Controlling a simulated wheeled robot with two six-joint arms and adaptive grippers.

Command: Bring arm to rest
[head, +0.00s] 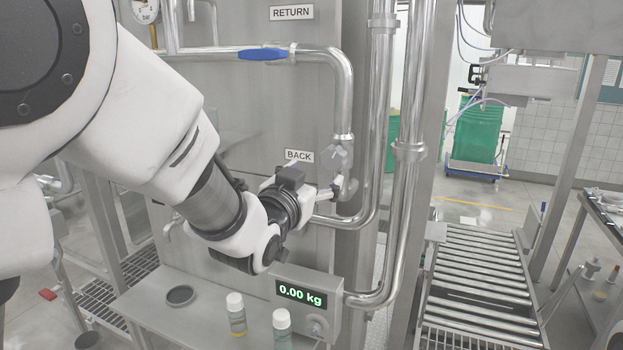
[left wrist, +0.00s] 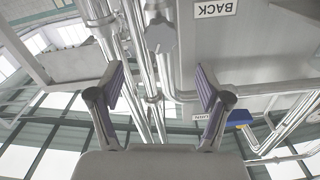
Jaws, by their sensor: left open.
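My left arm comes in from the left in the head view. Its gripper (head: 335,190) is near the pipe below the BACK label (head: 299,156), close to a grey valve knob (head: 337,157). In the left wrist view the two fingers of my left gripper (left wrist: 158,92) stand wide apart with nothing between them. The grey knob (left wrist: 160,36) shows beyond the fingertips there, apart from them. The BACK label (left wrist: 215,8) appears upside down in that view. My right gripper is not in either view.
A scale display reading 0.00 kg (head: 300,294) stands below the gripper. White-capped bottles (head: 236,315) stand on the steel shelf (head: 190,325). A blue valve handle (head: 263,54) sits on the upper pipe by the RETURN label (head: 291,13). A roller conveyor (head: 475,265) lies at right.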

